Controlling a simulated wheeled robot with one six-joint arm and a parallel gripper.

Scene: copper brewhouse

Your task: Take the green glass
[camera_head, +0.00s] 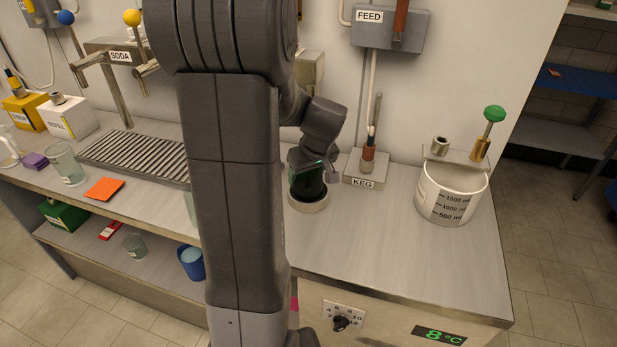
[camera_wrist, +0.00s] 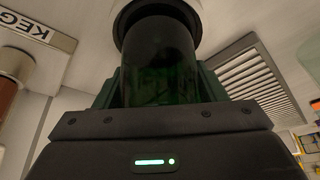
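A dark green glass (camera_head: 308,184) stands upright on a round pale base (camera_head: 309,205) on the counter, left of the KEG block. My gripper (camera_head: 312,166) is at the glass from behind and above, partly covering it. In the wrist view the dark glass (camera_wrist: 158,62) fills the space between my two fingers, which lie close along both its sides. I cannot tell whether they press on it. The round dark end of the glass shows at the top of that view.
The KEG block (camera_head: 366,168) with its upright handle stands just right of the glass. A white measuring jug (camera_head: 450,192) is farther right. A ridged drip tray (camera_head: 137,155), a clear glass (camera_head: 66,163) and an orange card (camera_head: 104,188) lie left. Counter in front is clear.

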